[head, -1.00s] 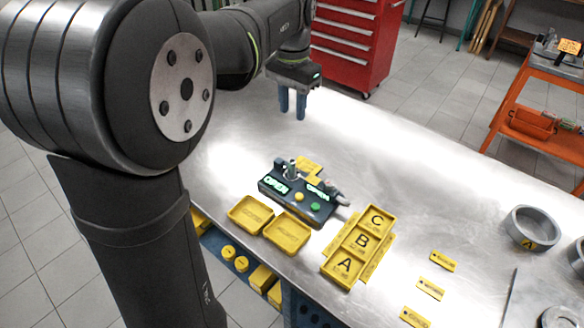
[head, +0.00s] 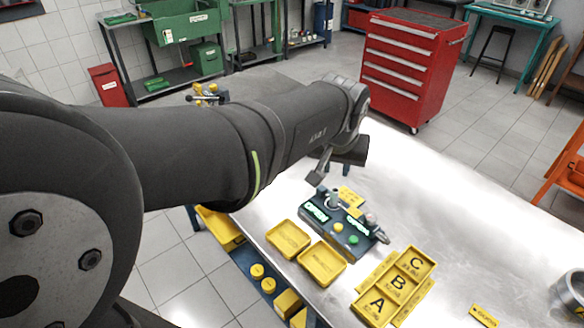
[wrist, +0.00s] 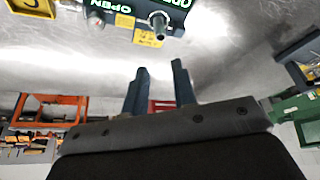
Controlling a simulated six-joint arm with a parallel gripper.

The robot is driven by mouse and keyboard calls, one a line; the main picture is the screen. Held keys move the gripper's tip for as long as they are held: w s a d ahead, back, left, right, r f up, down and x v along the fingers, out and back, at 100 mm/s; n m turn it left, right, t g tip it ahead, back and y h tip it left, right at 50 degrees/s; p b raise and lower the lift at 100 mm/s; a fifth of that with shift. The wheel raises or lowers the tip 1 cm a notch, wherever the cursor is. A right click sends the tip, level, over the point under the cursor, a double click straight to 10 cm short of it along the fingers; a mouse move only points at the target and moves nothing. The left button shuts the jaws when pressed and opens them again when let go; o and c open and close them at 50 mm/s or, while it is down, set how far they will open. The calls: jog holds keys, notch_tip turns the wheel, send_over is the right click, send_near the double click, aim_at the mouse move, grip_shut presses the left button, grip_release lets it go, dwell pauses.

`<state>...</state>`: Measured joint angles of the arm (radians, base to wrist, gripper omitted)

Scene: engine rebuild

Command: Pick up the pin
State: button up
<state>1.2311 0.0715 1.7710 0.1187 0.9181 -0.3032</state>
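A dark control box (head: 345,228) with lit OPEN signs and yellow and green buttons stands on the metal bench. A grey upright cylinder (head: 334,199), perhaps the pin, rises from its back edge. The wrist view shows the box (wrist: 135,8) upside down at the top, with a grey cylinder (wrist: 158,20) pointing out of it. My gripper (wrist: 159,72) is open and empty, with two blue-grey fingers apart and the cylinder beyond the tips. In the head view my gripper (head: 318,178) is tilted behind the box, partly hidden by my arm.
Two yellow trays (head: 288,239) (head: 322,263) lie left of the box. A yellow tray marked A, B, C (head: 397,284) lies to its right. A red tool cabinet (head: 410,65) stands behind the bench.

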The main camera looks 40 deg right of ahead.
aim_at(335, 193)
jog(key=x, duration=1.7)
jog(key=shift+s+a, duration=0.1)
jog(key=shift+s, duration=0.05)
grip_shut()
